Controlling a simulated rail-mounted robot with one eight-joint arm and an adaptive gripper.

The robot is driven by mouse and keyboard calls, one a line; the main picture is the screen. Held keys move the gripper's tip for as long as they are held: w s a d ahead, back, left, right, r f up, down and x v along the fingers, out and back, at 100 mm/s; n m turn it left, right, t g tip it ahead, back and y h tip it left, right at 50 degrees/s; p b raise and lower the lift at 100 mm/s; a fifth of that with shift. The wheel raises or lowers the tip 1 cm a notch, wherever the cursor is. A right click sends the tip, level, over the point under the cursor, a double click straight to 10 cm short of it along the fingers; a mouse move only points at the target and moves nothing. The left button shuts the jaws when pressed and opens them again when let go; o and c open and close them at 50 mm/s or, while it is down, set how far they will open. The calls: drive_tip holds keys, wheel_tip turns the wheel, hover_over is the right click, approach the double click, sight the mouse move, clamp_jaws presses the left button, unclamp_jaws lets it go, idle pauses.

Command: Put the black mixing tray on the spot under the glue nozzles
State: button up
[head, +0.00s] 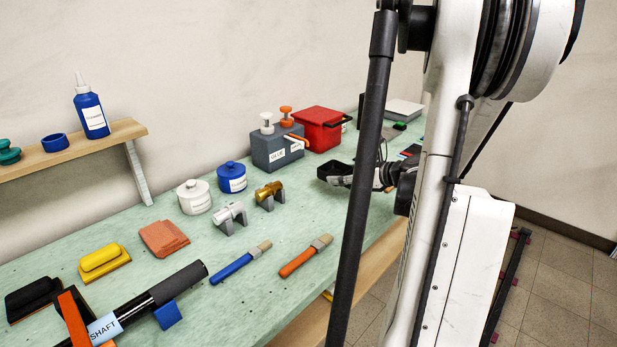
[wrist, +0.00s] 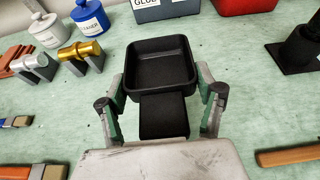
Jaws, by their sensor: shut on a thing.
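The black mixing tray (wrist: 161,72) is a square open box with a flat tab on its near side. My gripper (wrist: 162,108) has its fingers on either side of the tray's near end and tab, shut on it. In the head view the tray (head: 334,169) is near the right part of the bench, at my gripper (head: 355,176), partly behind my arm. The grey glue dispenser (head: 277,153) stands behind and left of the tray, with a white and an orange pump and nozzles (head: 297,139) on its side. In the wrist view only its lower front (wrist: 165,10) shows; the spot is not discernible.
A red box (head: 320,131) stands right of the dispenser. White (head: 194,197) and blue (head: 231,177) pots, silver (head: 230,216) and gold (head: 269,196) clamps, and brushes (head: 307,257) lie to the left. A black stand (wrist: 298,50) is at the right. Bench between tray and dispenser looks clear.

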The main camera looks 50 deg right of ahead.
drive_tip(key=shift+s+d+f, duration=0.35)
drive_tip(key=shift+d+f, duration=0.1)
drive_tip(key=shift+d, duration=0.15)
drive_tip(key=shift+s+d+f, duration=0.3)
drive_tip(key=shift+d+f, duration=0.1)
drive_tip(key=shift+d, duration=0.15)
drive_tip(key=shift+w+d+f, duration=0.1)
drive_tip(key=shift+d, duration=0.05)
drive_tip(key=b, duration=0.2)
hover_over(309, 175)
drive_tip(key=shift+s, duration=0.45)
drive_tip(key=f, duration=0.1)
drive_tip(key=w+f, duration=0.1)
drive_tip(key=shift+f, duration=0.8)
drive_tip(key=shift+b, duration=0.3)
drive_tip(key=shift+f, duration=0.2)
drive_tip(key=o, duration=1.1)
